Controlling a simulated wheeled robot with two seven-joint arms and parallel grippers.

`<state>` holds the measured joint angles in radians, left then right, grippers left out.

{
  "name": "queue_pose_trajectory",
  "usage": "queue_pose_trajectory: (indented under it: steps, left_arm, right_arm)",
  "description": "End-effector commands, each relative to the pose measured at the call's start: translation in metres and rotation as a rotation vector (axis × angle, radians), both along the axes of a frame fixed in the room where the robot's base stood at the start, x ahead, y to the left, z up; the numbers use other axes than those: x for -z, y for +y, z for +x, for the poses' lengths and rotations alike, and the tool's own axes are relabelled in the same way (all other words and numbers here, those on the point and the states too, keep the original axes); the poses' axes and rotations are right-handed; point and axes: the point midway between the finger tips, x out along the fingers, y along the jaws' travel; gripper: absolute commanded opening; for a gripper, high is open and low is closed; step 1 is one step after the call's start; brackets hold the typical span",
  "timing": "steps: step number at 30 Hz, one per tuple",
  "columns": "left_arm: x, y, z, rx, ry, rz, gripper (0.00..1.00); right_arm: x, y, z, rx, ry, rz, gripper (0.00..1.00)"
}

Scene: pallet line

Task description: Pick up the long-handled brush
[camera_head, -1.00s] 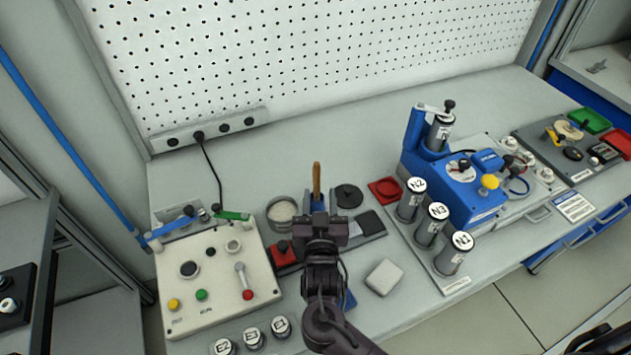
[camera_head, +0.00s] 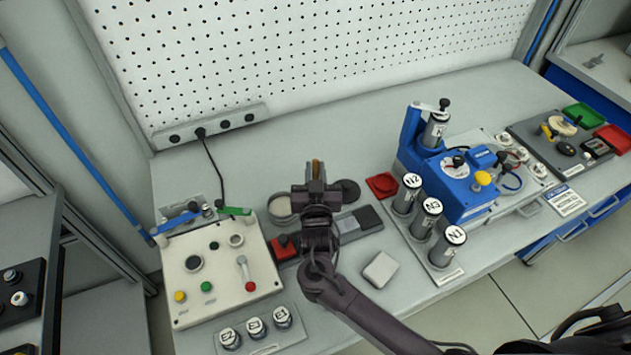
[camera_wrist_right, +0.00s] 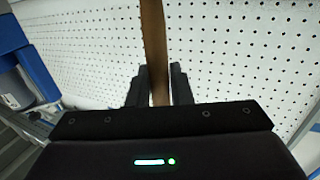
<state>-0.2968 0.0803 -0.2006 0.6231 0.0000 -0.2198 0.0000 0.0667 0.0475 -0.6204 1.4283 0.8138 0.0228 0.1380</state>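The long-handled brush shows as a brown wooden handle (camera_head: 315,170) standing up just beyond my right gripper (camera_head: 315,188) in the head view. In the right wrist view the handle (camera_wrist_right: 154,45) runs upright between the two dark fingers (camera_wrist_right: 158,88), which sit close against both sides of it. The right gripper looks shut on the handle. The brush's head and lower end are hidden behind the gripper. I cannot tell whether the brush is clear of the table. My left gripper is not in view.
A beige control box (camera_head: 218,275) is at the left, with a round pale dish (camera_head: 279,207) and red block (camera_head: 283,247) near my gripper. A white block (camera_head: 380,269), labelled cylinders (camera_head: 427,217) and a blue device (camera_head: 462,190) stand right. Pegboard (camera_head: 310,60) rises behind.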

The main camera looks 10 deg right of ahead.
Motion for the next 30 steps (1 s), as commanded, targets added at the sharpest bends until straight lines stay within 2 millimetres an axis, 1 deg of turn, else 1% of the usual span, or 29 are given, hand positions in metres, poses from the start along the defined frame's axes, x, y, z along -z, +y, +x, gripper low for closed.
queue_pose_trajectory:
  steps: [1, 3, 4, 12, 17, 20, 23, 26, 30]
  left_arm:
    - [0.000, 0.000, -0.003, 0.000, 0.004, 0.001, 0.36]
    - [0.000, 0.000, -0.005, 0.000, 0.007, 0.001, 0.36]
    - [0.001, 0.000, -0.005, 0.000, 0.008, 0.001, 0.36]
    - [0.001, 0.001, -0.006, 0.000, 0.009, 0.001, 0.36]
    - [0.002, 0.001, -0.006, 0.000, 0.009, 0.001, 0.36]
    - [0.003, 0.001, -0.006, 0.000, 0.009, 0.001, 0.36]
    - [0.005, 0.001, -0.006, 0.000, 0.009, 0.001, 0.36]
    - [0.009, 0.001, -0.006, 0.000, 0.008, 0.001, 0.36]
    - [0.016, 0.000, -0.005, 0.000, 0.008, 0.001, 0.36]
  right_arm:
    - [0.000, 0.000, 0.000, 0.000, 0.000, 0.000, 0.12]
    - [0.000, 0.000, 0.000, 0.000, 0.000, 0.000, 0.03]
    - [0.000, 0.000, 0.000, 0.000, 0.000, 0.000, 0.00]
    - [0.000, 0.000, 0.000, 0.000, 0.000, 0.000, 0.00]
    - [-0.006, 0.000, 0.000, 0.001, -0.002, 0.001, 0.00]
    - [-0.016, 0.000, 0.000, 0.001, -0.001, 0.002, 0.00]
    - [-0.031, -0.001, -0.001, 0.001, -0.004, 0.002, 0.00]
    - [-0.052, -0.001, 0.000, 0.002, -0.005, 0.003, 0.00]
    - [-0.090, 0.000, 0.000, 0.000, -0.007, 0.006, 0.00]
